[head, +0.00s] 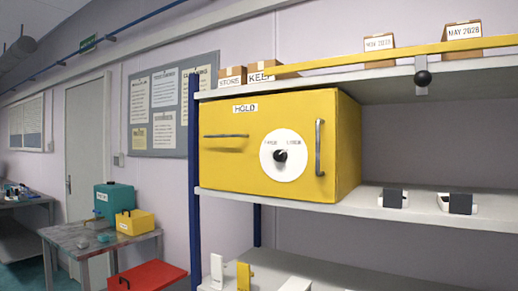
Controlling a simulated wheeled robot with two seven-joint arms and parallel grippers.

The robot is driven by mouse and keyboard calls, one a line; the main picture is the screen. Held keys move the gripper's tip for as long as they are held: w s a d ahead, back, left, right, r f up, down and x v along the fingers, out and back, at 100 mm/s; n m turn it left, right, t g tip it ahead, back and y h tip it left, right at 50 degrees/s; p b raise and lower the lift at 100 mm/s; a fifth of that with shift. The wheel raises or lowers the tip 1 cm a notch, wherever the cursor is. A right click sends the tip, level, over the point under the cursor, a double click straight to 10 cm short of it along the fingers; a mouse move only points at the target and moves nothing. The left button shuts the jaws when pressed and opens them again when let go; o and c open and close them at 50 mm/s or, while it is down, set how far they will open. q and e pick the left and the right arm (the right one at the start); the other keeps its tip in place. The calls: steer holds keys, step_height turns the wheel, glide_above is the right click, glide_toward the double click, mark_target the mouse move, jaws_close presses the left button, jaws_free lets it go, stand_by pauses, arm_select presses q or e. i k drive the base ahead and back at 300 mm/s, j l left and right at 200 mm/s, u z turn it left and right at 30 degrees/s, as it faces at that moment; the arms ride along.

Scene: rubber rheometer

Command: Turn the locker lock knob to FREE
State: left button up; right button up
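The yellow locker (265,120) stands on the middle shelf and carries a HOLD label. Its lock knob (281,156) is a small black knob at the centre of a white round dial (270,172) on the front. Two small words sit on the dial's upper half, one left and one right; the left looks like FREE and the right like LOCK. I cannot tell clearly which word the knob points to. A grey vertical handle (319,148) is right of the dial. The door looks closed. Neither of my grippers shows in the head view, and nothing touches the knob.
A yellow rail (400,53) with a black ball knob (422,78) runs along the top shelf, before several small boxes. Two small black-and-white holders (461,203) sit right of the locker. White and yellow pieces (243,275) stand below. A side table (75,238) is at left.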

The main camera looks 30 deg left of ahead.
mark_target(280, 155)
steer(key=i+j+z, duration=0.1)
steer(key=j+z, duration=0.25)
steer(key=j, duration=0.5)
steer(key=j+z, duration=0.35)
steer(key=j, duration=0.5)
